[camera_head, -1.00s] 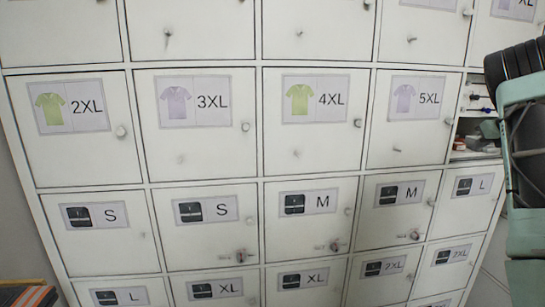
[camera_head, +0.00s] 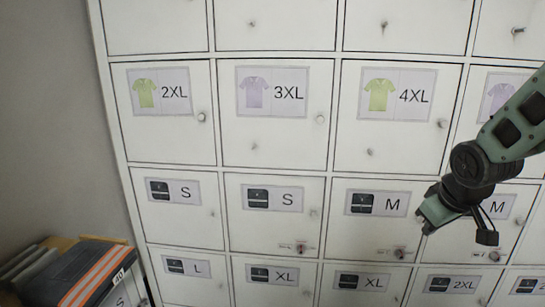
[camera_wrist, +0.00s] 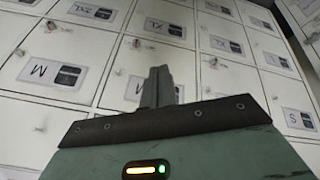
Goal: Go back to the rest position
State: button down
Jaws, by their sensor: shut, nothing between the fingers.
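My gripper (camera_head: 424,222) shows at the right in the head view, in front of the locker wall near the lower M doors. Its fingers are together with nothing between them. In the wrist view, the shut fingers (camera_wrist: 158,88) stick out past the dark cuff, with locker doors behind them. My green and black arm comes in from the right edge of the head view.
White lockers fill most of the view, including the 3XL door (camera_head: 275,135) and the 4XL door (camera_head: 395,140); these doors are shut. Keys hang at a lower M door (camera_head: 402,252). Folded dark workwear with orange stripes (camera_head: 95,280) lies at the lower left. A bare grey wall (camera_head: 50,120) is at the left.

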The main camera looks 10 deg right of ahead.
jog(key=s+a+n+g+y, duration=0.2)
jog(key=s+a+n+g, duration=0.3)
jog(key=s+a, duration=1.7)
jog(key=a, duration=0.3)
jog(key=shift+a+f, duration=0.25)
jog(key=shift+f, duration=0.1)
